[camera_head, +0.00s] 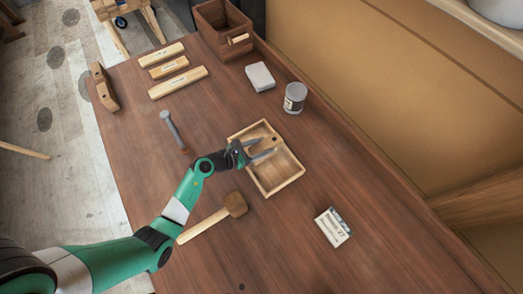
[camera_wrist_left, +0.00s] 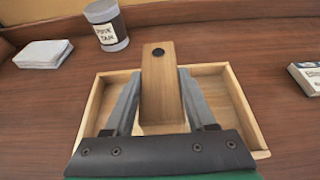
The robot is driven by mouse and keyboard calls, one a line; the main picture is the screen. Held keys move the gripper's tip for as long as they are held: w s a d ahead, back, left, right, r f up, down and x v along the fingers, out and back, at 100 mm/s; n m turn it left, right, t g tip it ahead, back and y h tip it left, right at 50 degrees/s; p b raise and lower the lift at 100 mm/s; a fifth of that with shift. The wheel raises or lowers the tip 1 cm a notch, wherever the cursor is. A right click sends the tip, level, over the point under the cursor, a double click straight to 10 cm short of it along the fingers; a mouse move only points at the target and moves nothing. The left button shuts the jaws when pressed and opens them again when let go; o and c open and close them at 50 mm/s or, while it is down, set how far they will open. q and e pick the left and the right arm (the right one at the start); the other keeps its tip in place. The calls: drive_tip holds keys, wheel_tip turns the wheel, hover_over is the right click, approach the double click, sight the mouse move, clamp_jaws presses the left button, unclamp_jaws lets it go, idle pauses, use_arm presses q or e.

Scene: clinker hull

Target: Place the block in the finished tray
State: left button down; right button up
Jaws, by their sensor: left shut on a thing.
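The block (camera_wrist_left: 160,85) is light wood with a dark round spot near its far end. It stands between the fingers of my left gripper (camera_wrist_left: 155,108) in the left wrist view, and the gripper is shut on it. In the head view the left gripper (camera_head: 263,150) is over the upper left part of the shallow wooden tray (camera_head: 278,173), with the block (camera_head: 258,134) there too. The tray also shows around the block in the left wrist view (camera_wrist_left: 243,108). I cannot tell whether the block touches the tray floor. My right gripper is not in view.
A labelled tin (camera_head: 295,98) and a pale block-like stack (camera_head: 260,77) stand beyond the tray. A mallet (camera_head: 235,204) and a chisel-like tool (camera_head: 173,130) lie left of it. A labelled card box (camera_head: 333,228) lies right. The bench's front right is clear.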

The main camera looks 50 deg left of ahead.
use_arm(q)
wheel_tip(320, 180, down, 3)
drive_tip(key=shift+r+b, duration=0.1)
drive_tip(key=shift+b, duration=0.35)
drive_tip(key=shift+r, duration=0.15)
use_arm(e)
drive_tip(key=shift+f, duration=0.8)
use_arm(q)
drive_tip(key=shift+c, duration=1.1)
unclamp_jaws()
drive_tip(key=shift+s+a+r, duration=0.1)
drive_tip(key=shift+s, duration=0.15)
drive_tip(key=p+v, duration=0.3)
drive_tip(key=v, duration=0.8)
drive_tip(key=shift+s, duration=0.3)
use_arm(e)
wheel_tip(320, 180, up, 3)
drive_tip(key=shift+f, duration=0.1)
